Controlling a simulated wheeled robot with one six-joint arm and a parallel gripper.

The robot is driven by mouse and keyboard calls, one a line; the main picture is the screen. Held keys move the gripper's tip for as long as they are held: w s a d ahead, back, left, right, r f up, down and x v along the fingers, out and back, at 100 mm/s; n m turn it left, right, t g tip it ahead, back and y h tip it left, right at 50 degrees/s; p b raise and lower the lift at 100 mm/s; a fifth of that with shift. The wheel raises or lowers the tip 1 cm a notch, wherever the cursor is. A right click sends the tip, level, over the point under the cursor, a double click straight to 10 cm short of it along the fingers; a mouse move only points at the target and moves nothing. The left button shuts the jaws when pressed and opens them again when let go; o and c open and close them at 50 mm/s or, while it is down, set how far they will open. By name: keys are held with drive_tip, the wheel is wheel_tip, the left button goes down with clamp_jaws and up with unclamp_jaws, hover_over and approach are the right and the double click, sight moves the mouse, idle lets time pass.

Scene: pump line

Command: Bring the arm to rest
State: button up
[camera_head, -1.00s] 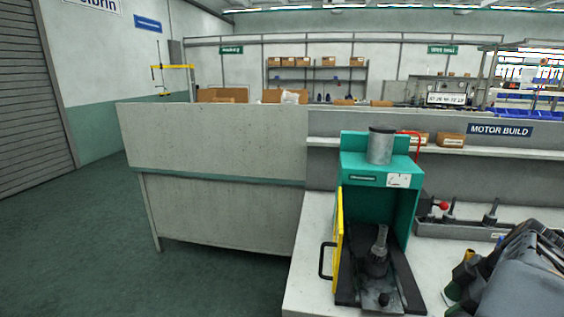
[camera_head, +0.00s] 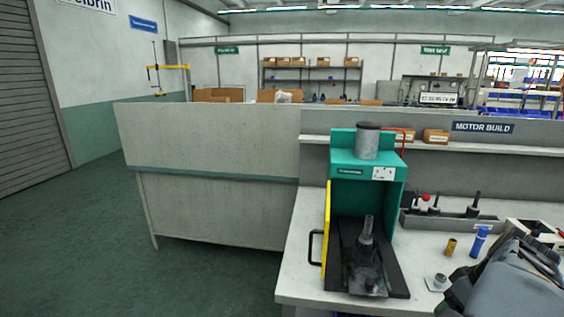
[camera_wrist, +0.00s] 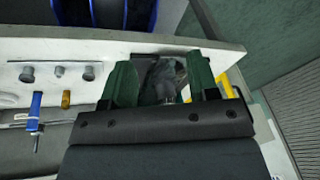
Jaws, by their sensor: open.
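My gripper (camera_wrist: 162,82) is open in the wrist view, with its two green fingers apart. A dark, partly hidden shape shows beyond the gap between them, and I see nothing clearly held. In the head view my grey arm fills the lower right corner, over the right part of the bench (camera_head: 303,278). The fingers cannot be made out there. The green press (camera_head: 345,190) stands to the left of the arm, apart from it in the picture. Its yellow guard (camera_head: 327,235) is at its left side, and a dark shafted part (camera_head: 366,240) stands upright inside.
A brass sleeve (camera_head: 451,247), a blue-handled tool (camera_head: 479,241) and a small grey flanged part (camera_head: 438,281) are on the bench by my arm. A grey rack (camera_head: 440,222) with upright parts stands behind them. The floor (camera_head: 80,260) at left is clear.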

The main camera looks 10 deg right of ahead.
drive_tip(key=w+a+r+p, duration=0.1)
drive_tip(key=w+a+p, duration=0.1)
drive_tip(key=a, duration=0.7)
drive_tip(key=w+a+r+h+p, duration=0.1)
drive_tip(key=a+p, duration=0.3)
drive_tip(key=a, duration=0.4)
drive_tip(key=w+a+r+p, duration=0.3)
drive_tip(key=w+a, duration=0.1)
drive_tip(key=a, duration=0.5)
drive_tip(key=shift+a+t+h, duration=0.3)
drive_tip(key=shift+t, duration=0.1)
